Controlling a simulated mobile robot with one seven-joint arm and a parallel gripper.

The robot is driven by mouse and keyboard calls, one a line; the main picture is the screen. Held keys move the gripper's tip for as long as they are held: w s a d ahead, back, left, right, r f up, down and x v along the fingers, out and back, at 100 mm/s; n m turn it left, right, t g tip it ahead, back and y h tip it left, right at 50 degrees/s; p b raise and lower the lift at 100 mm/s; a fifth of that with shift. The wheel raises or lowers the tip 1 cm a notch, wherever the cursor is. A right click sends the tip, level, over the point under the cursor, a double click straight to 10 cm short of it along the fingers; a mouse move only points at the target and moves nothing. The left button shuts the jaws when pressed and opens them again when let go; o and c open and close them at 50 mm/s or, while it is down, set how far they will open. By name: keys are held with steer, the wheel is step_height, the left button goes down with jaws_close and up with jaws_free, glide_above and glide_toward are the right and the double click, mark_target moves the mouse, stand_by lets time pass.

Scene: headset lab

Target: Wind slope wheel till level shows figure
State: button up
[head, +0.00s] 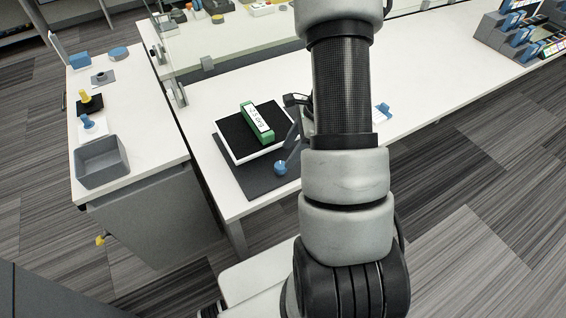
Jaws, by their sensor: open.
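A green digital level (257,122) with a white display face lies on a black-topped white tilting platform (232,152). The characters on its face are too small to read surely. A blue wheel (280,168) sits at the platform's near right side, over a dark grey mat (258,187). My gripper (290,150) is mostly hidden behind my own arm. A dark finger-like part shows just above the blue wheel; I cannot tell whether it touches. The jaws are open and nothing is seen between them.
A glass screen (235,42) stands behind the platform. On the left side table are a grey open bin (101,161), a yellow-knobbed piece (86,98) and small blue parts. A blue-and-white item (383,111) lies right of my arm.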

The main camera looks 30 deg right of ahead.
mark_target(281, 165)
steer(key=x, duration=0.5)
steer(key=shift+a+f+b, duration=0.2)
steer(key=shift+f+b, duration=0.1)
steer(key=shift+f, duration=0.05)
steer(key=c, duration=1.1)
steer(key=shift+o, duration=0.2)
steer(key=shift+w+n+g, duration=0.15)
steer(key=shift+n+g, duration=0.45)
steer(key=shift+n, duration=0.9)
steer(key=shift+w+n+g, duration=0.1)
steer(key=shift+n+g, duration=0.5)
steer(key=shift+n, duration=0.9)
steer(key=o, duration=1.1)
steer(key=shift+y, duration=0.3)
steer(key=shift+c, duration=0.2)
